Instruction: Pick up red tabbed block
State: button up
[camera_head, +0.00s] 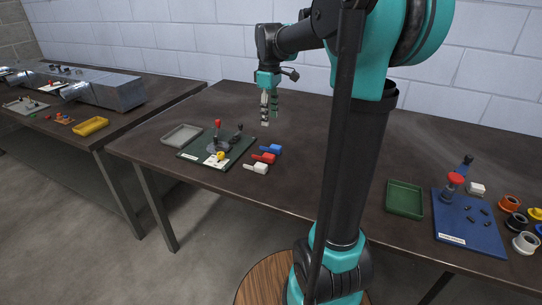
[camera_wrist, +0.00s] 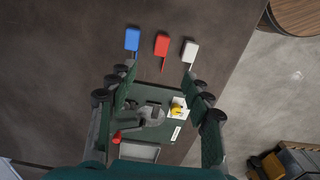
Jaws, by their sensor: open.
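The red tabbed block (camera_head: 268,157) lies on the dark table between the blue tabbed block (camera_head: 271,149) and the white tabbed block (camera_head: 257,168). In the wrist view the red block (camera_wrist: 162,46) sits at the upper middle with its thin tab toward my gripper. The blue block (camera_wrist: 132,40) is to its left and the white block (camera_wrist: 190,51) to its right. My gripper (camera_wrist: 160,82) is open and empty. In the head view my gripper (camera_head: 269,120) hangs above the table, behind the blocks and apart from them.
A green board (camera_head: 190,154) with a red-knobbed fixture (camera_head: 217,135) and a yellow part stands left of the blocks. A grey tray (camera_head: 182,134) is behind it. A green tray (camera_head: 405,199) and blue board (camera_head: 466,226) are at the right. Table right of the blocks is clear.

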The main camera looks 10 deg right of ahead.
send_over(268, 155)
jog(key=f, duration=1.1)
jog(key=shift+d, duration=0.35)
jog(key=shift+a+f, duration=0.15)
jog(key=shift+f, duration=1.25)
jog(key=shift+a+f, duration=0.1)
jog(key=shift+f, duration=1.25)
grip_shut()
